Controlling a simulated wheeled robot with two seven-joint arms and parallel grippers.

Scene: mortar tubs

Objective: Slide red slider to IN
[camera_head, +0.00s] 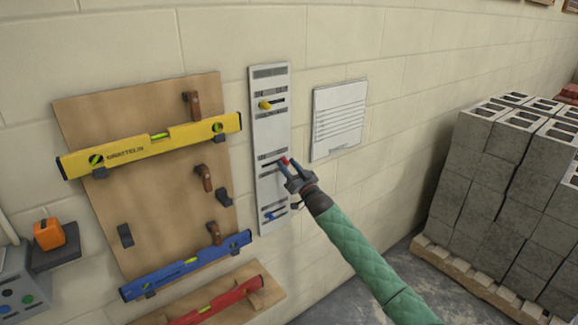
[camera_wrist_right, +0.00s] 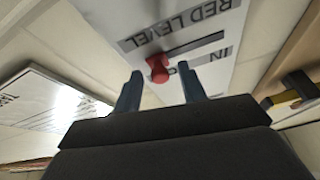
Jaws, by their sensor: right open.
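The red slider (camera_head: 284,160) is a small red knob on the white wall panel (camera_head: 270,100), at the panel's middle slot. In the right wrist view the red slider (camera_wrist_right: 157,68) stands at one end of its slot, and the letters IN show near the slot's other end. My right gripper (camera_head: 285,169) is open at the red slider. In the right wrist view its two fingers (camera_wrist_right: 160,92) stand apart on either side of the knob, which is nearer the left finger. I cannot tell whether either touches it. My left gripper is not in view.
A yellow slider (camera_head: 265,105) sits above and a blue slider (camera_head: 270,215) below on the same panel. A wooden board (camera_head: 160,200) with levels hangs to the left. Grey blocks (camera_head: 500,170) are stacked at the right.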

